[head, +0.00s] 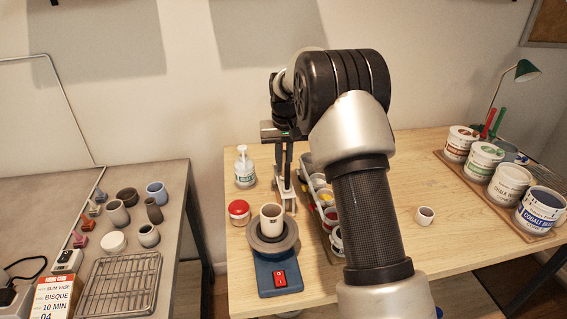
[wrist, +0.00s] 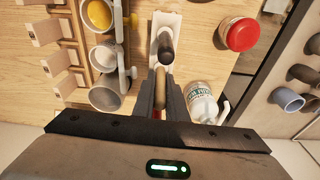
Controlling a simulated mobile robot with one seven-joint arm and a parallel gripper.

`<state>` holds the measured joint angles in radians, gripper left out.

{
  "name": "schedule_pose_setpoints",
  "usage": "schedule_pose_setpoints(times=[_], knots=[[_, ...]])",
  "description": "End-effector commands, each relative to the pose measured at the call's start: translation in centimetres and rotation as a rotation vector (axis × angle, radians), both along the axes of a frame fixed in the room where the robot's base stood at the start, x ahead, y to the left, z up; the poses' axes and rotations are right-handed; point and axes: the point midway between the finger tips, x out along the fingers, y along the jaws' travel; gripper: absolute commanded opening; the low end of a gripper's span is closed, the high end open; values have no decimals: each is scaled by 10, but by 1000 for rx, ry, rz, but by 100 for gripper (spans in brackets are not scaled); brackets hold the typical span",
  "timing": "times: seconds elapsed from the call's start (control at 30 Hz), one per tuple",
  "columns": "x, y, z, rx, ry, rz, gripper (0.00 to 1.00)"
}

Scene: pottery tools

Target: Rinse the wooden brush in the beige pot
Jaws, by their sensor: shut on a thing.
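My gripper (head: 284,184) points down over the table, left of the paint rack. In the wrist view its fingers (wrist: 160,98) are shut on a brown wooden handle, which I take to be the wooden brush (wrist: 160,80). A dark rounded end shows just ahead of the fingers. The brush is over or in a pale holder (wrist: 166,25); whether it touches the holder I cannot tell. Its bristles are hidden. A cream-beige pot (head: 271,217) stands upright on a small wheel (head: 276,241), nearer than my gripper in the head view.
A red-lidded jar (head: 239,211) and a white pump bottle (head: 244,166) stand left of the gripper. A rack of paint cups (head: 327,199) is close on the right.

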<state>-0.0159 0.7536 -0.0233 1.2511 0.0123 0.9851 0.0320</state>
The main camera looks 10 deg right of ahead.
Motion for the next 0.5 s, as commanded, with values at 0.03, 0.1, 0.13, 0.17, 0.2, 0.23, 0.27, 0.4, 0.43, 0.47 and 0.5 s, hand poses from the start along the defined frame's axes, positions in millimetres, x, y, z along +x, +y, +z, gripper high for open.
schedule_pose_setpoints(times=[0.03,0.1,0.13,0.17,0.2,0.23,0.27,0.4,0.43,0.47,0.5], knots=[[0,0,0,0,0,0,0],[0,0,-1,0,0,0,0],[0,0,-1,0,0,0,0],[0,0,-1,0,0,0,0],[0,0,-2,0,0,0,0],[0,0,-2,0,0,0,0],[0,0,-2,0,0,0,0],[0,0,-4,0,0,0,0],[0,0,-4,0,0,0,0],[0,0,-4,0,0,0,0],[0,0,-5,0,0,0,0]])
